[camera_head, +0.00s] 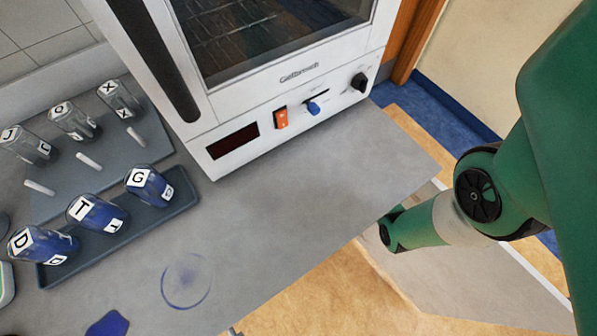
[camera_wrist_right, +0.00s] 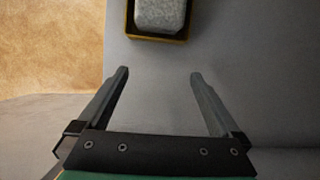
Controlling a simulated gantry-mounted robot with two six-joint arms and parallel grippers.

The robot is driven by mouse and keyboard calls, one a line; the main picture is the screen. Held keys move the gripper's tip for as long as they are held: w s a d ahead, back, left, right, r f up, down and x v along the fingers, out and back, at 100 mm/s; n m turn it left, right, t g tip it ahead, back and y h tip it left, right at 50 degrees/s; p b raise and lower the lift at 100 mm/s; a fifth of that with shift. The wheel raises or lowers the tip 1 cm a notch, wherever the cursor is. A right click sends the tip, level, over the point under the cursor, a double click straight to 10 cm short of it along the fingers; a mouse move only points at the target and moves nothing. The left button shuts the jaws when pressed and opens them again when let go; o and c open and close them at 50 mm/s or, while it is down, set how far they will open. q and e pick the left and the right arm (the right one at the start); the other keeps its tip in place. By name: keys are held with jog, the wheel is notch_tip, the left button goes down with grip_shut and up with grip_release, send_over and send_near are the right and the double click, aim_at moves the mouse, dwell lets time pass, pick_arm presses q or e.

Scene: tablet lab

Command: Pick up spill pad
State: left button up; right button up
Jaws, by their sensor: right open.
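What looks like the spill pad, a pale grey speckled block (camera_wrist_right: 160,14), sits in a dark yellow-rimmed holder (camera_wrist_right: 158,38) at the top edge of the right wrist view, partly cut off. My right gripper (camera_wrist_right: 159,74) is open and empty. Its two fingers point toward the holder with a gap between, over a grey surface. The head view shows my green right arm at the right, but not its gripper, the block or the holder. My left gripper is in neither view.
A white oven (camera_head: 300,76) stands at the back of the grey bench (camera_head: 290,215). Labelled jars stand at left, some in a dark tray (camera_head: 180,208). A bluish ring stain (camera_head: 187,281) and a blue piece (camera_head: 107,324) lie in front. The bench's right part is clear.

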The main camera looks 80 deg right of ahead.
jog(key=shift+a, duration=0.2)
jog(key=w+a, duration=0.2)
jog(key=a, duration=0.1)
jog(key=w+a+b, duration=0.1)
jog(key=w+a, duration=0.1)
jog(key=w, duration=0.1)
jog(key=shift+a, duration=0.4)
jog(key=w+a+b, duration=0.1)
jog(key=w+a, duration=0.2)
jog(key=shift+a+f+b, duration=0.15)
jog(key=shift+b, duration=0.15)
jog(key=shift+w+a+f+b, duration=0.15)
jog(key=shift+w+f+b, duration=0.05)
jog(key=shift+f+b, duration=0.4)
jog(key=shift+s+r, duration=0.1)
jog(key=shift+r, duration=0.05)
jog(key=c, duration=1.1)
